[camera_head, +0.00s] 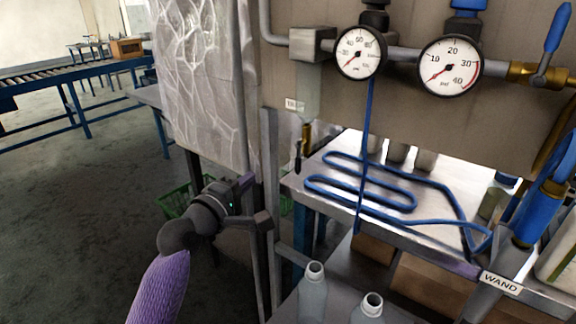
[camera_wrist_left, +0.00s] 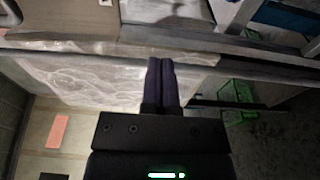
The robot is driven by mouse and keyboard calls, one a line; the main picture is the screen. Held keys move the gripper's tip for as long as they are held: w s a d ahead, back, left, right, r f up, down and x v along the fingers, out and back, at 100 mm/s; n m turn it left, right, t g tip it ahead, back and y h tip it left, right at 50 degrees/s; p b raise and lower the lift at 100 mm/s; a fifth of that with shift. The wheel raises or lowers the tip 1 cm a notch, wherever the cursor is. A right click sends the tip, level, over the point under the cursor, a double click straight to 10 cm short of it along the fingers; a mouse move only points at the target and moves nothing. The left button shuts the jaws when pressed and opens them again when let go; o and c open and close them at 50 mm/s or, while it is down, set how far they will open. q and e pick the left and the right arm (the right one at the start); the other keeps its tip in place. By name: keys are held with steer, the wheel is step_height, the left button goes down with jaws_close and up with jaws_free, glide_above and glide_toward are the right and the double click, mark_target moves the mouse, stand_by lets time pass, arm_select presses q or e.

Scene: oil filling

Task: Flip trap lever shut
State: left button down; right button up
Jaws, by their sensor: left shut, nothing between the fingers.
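A small dark lever (camera_head: 298,156) hangs beside a brass valve (camera_head: 306,134) below a grey metal trap box (camera_head: 307,88) with a label, in the head view. The lever appears to hang down; its exact setting is too small to tell. My left gripper (camera_head: 262,212) is left of and below this valve, beside the upright metal post, and apart from the lever. In the left wrist view its two dark fingers (camera_wrist_left: 160,68) are together with nothing between them. The valve and lever cannot be made out in that view. My right gripper is not in view.
A grey post (camera_head: 269,150) and a clear plastic sheet (camera_head: 205,70) stand near my left arm. Two gauges (camera_head: 360,53) are on the panel above. A blue hose (camera_head: 400,216) lies on the metal table. Bottles (camera_head: 313,290) stand below. Open floor lies at left.

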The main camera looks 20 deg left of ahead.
mark_target(298, 157)
arm_select(q)
steer(key=w+d+b, duration=0.4)
steer(key=w+d, duration=0.1)
steer(key=w, duration=0.2)
steer(key=shift+w+d, duration=0.25)
steer(key=shift+w, duration=0.1)
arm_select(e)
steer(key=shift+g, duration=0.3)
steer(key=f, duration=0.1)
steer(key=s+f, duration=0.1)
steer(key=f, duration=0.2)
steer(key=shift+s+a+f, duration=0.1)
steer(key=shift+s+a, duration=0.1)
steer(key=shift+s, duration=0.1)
arm_select(q)
steer(key=shift+f, duration=0.1)
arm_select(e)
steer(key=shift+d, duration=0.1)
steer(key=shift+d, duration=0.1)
arm_select(q)
steer(key=shift+d+n+p, duration=0.15)
steer(key=shift+n+p, duration=0.25)
steer(key=shift+p, duration=0.15)
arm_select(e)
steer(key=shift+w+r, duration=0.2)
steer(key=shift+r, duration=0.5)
